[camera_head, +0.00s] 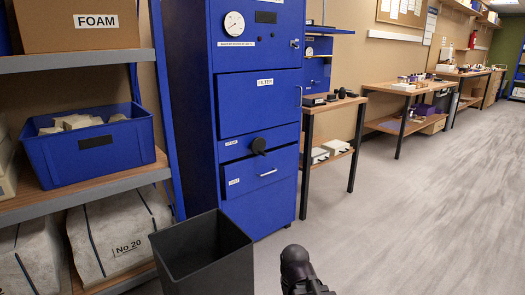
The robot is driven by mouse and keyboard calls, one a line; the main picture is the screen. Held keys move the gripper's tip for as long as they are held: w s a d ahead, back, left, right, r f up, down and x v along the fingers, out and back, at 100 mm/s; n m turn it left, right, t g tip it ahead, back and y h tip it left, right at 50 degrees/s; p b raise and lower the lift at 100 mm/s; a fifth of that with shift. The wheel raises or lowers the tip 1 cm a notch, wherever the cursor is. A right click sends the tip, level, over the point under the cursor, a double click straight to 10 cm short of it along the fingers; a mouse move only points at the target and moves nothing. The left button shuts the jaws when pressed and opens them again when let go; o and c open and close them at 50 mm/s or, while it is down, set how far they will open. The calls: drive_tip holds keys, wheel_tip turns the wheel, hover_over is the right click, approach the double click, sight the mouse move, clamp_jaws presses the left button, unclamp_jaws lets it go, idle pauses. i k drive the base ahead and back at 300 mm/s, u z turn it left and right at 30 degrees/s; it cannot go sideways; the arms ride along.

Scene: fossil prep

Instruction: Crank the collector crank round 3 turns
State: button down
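The collector is a tall blue cabinet (258,100) left of the middle, with a round white gauge at the top and a panel labelled FILTER. A dark rounded part of my arm shows at the bottom edge, apart from the cabinet. My gripper's fingers are not in view, and nothing of mine touches the crank.
A dark open bin (203,262) stands on the floor in front of the cabinet's left side. A shelf at left holds a FOAM box (80,25), a blue crate (92,150) and wrapped bundles. A workbench (333,104) stands right of the cabinet. The grey floor at right is clear.

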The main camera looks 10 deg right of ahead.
sight(258, 145)
drive_tip(key=k, duration=0.65)
drive_tip(key=u, duration=0.3)
drive_tip(key=i, duration=1.6)
drive_tip(key=z, duration=0.5)
